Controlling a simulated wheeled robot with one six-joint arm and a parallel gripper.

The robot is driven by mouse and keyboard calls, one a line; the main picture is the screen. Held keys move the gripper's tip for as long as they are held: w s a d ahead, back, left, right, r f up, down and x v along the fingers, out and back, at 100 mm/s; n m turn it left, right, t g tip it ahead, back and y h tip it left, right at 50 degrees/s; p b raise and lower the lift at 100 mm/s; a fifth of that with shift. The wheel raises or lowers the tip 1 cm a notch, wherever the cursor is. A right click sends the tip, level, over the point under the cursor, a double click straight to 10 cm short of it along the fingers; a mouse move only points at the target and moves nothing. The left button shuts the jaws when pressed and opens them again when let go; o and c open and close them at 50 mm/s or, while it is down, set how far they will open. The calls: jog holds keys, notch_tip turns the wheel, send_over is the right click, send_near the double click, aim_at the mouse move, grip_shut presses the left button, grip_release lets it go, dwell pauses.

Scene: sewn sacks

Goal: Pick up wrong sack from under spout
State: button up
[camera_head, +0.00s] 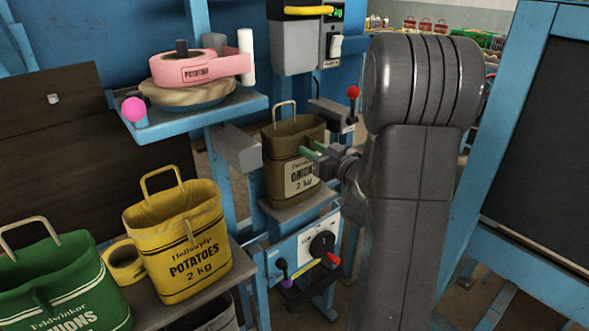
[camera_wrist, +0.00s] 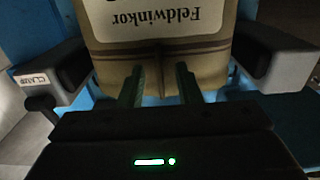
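A brown onion sack (camera_head: 284,143) with a 2 kg label and a wire handle stands upright on a small shelf under the grey spout unit (camera_head: 294,47). My gripper (camera_head: 312,151) is at the sack's right side, its green fingers pointing at it. In the wrist view the sack (camera_wrist: 208,68) fills the top middle, its "Feldwinkor" label upside down. My gripper (camera_wrist: 159,84) is open there, fingers apart, with the sack's seam between them. Whether the fingertips touch the cloth cannot be told.
Grey clamp arms (camera_wrist: 275,52) flank the sack. A yellow potato sack (camera_head: 178,240) and a green onion sack (camera_head: 62,285) stand at left beside a yellow tape roll (camera_head: 124,262). A pink tape roll (camera_head: 200,68) sits on a blue shelf. A dark board (camera_head: 540,150) stands right.

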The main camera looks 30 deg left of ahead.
grip_shut()
jog(key=shift+r, duration=0.15)
